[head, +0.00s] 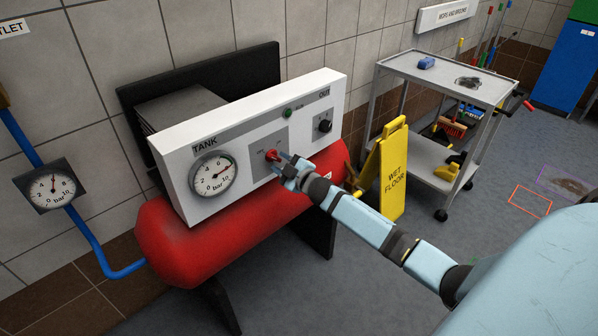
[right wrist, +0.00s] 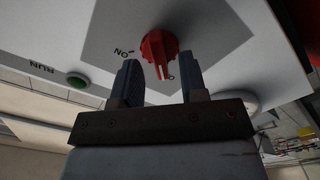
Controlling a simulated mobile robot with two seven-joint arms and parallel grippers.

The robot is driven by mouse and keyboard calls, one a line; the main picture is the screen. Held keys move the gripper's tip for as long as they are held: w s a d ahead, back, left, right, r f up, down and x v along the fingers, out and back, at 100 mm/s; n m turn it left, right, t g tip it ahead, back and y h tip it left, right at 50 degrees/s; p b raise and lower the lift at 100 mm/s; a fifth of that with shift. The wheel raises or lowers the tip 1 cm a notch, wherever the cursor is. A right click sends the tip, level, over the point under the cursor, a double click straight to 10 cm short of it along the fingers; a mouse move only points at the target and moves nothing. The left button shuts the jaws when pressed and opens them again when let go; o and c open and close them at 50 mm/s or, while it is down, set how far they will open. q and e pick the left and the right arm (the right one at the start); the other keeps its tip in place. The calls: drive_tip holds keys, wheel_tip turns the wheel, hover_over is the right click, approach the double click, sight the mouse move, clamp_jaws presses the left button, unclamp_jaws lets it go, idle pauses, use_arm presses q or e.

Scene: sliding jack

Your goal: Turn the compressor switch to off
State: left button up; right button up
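The compressor's white panel (head: 245,120) sits above a red tank (head: 215,230). The compressor switch is a red knob (head: 272,155) on a grey plate in the panel's middle. It also shows in the right wrist view (right wrist: 158,48), with an "ON" label to its left and a partly hidden letter at its lower edge. My right gripper (head: 284,164) is at the knob. In the right wrist view its two fingers (right wrist: 160,62) are apart, one on each side of the knob's lower part, with gaps visible. My left gripper is out of view.
The panel also carries a tank gauge (head: 213,175), a green run light (head: 287,114) and a black outlet knob (head: 325,126). A yellow wet-floor sign (head: 393,175) and a grey cart (head: 447,75) stand to the right. A wall gauge (head: 52,186) on a blue pipe is at left.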

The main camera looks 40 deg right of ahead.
drive_tip(key=s, duration=1.2)
drive_tip(key=shift+d, duration=0.45)
drive_tip(key=shift+s, duration=0.1)
drive_tip(key=s+a+f+m+g+y, duration=0.1)
drive_tip(key=s+a+f+m+g, duration=0.1)
drive_tip(key=s+a+f, duration=0.45)
drive_tip(key=s+a+f+m+g, duration=0.3)
drive_tip(key=s+a, duration=0.6)
drive_tip(key=a, duration=0.1)
drive_tip(key=s+a+f+m+g+y, duration=0.15)
drive_tip(key=s+a+f, duration=0.25)
drive_tip(key=s+a, duration=0.45)
use_arm(q)
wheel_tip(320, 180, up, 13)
drive_tip(key=p, duration=1.5)
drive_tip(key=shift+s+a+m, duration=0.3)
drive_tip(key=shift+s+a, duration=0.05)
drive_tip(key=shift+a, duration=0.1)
use_arm(e)
wheel_tip(320, 180, up, 13)
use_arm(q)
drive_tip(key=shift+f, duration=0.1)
use_arm(e)
drive_tip(key=shift+s+d+m+g+h, duration=0.1)
drive_tip(key=shift+m+g+h, duration=0.15)
